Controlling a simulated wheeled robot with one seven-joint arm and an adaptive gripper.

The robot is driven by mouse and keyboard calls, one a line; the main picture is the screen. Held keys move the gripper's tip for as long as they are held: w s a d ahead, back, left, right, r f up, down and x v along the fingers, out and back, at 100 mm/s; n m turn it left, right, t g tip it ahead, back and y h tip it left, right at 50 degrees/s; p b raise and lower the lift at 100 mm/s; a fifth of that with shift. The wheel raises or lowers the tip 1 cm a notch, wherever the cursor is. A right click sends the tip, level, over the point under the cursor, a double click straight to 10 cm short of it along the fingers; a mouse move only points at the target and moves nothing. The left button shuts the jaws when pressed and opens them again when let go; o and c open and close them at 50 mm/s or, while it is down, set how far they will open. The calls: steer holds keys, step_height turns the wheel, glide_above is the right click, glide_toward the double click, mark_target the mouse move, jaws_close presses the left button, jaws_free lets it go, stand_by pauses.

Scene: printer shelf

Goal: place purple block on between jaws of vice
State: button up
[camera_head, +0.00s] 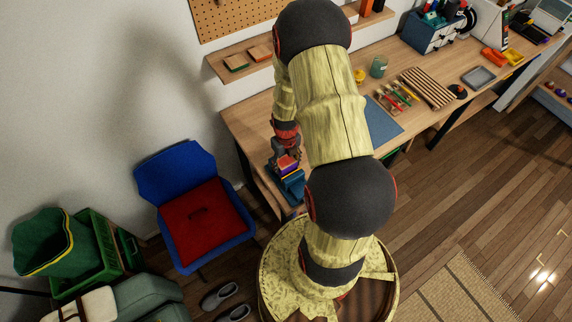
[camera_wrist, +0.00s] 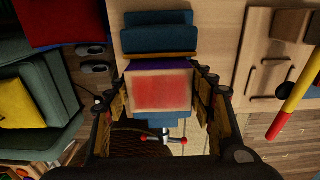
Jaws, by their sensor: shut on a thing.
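The purple block (camera_wrist: 158,65) is between my fingers in the wrist view; its near face is red with a pale wooden border, and a purple side shows along its upper edge. My gripper (camera_wrist: 160,97) is shut on it. In the head view the purple block (camera_head: 289,166) shows below my gripper (camera_head: 287,152), just over the blue vice (camera_head: 291,188) near the table's front left corner. In the wrist view the blue vice (camera_wrist: 158,38) shows above and below the block, with a red-ended handle bar below. The block hides the jaw gap, and I cannot tell whether it touches the vice.
The wooden table (camera_head: 245,122) holds a blue mat (camera_head: 381,124), brushes and a striped board farther right. A blue chair (camera_head: 176,172) with a red cushion stands left of the table. A yellow-and-red handle (camera_wrist: 295,95) lies right of my gripper in the wrist view.

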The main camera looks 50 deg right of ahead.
steer(key=shift+f, duration=0.7)
steer(key=shift+s+f, duration=0.1)
steer(key=o, duration=1.5)
